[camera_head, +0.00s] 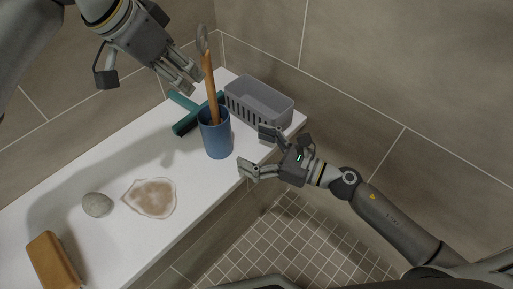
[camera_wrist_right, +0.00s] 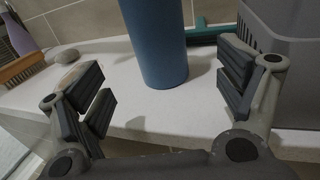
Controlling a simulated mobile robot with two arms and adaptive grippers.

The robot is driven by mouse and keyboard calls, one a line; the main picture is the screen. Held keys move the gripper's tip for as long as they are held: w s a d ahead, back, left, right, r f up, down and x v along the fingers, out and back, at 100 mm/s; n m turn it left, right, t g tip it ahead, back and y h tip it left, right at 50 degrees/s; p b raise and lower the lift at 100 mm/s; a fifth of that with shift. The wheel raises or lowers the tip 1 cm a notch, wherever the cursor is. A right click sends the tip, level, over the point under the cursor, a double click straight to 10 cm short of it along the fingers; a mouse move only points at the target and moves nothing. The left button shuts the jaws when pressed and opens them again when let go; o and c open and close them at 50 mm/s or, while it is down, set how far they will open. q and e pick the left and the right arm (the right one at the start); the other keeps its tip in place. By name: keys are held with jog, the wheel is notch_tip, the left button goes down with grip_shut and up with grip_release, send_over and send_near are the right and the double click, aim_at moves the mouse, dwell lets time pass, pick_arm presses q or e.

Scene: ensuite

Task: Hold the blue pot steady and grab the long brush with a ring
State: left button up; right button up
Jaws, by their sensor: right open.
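The blue pot (camera_head: 214,137) stands upright on the white ledge, and it also shows in the right wrist view (camera_wrist_right: 155,45). The long brush (camera_head: 210,85) stands in the pot, its brown handle upward with a grey ring (camera_head: 202,38) at the top. My left gripper (camera_head: 192,80) is above the ledge, just left of the brush handle; whether its fingers are apart is unclear. My right gripper (camera_head: 254,150) is open to the right of the pot. In the right wrist view its fingers (camera_wrist_right: 170,88) are on either side of the pot, which is farther off and not gripped.
A grey slotted basket (camera_head: 262,101) stands behind the pot at the right. A teal squeegee (camera_head: 186,122) lies behind the pot. A grey stone (camera_head: 97,205), a shell-shaped dish (camera_head: 150,197) and a brown brush (camera_head: 54,262) lie at the left. Tiled walls close the back.

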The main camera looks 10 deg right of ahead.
aim_at(218, 135)
jog(key=x, duration=1)
jog(key=c, duration=1.1)
jog(key=shift+c, duration=0.2)
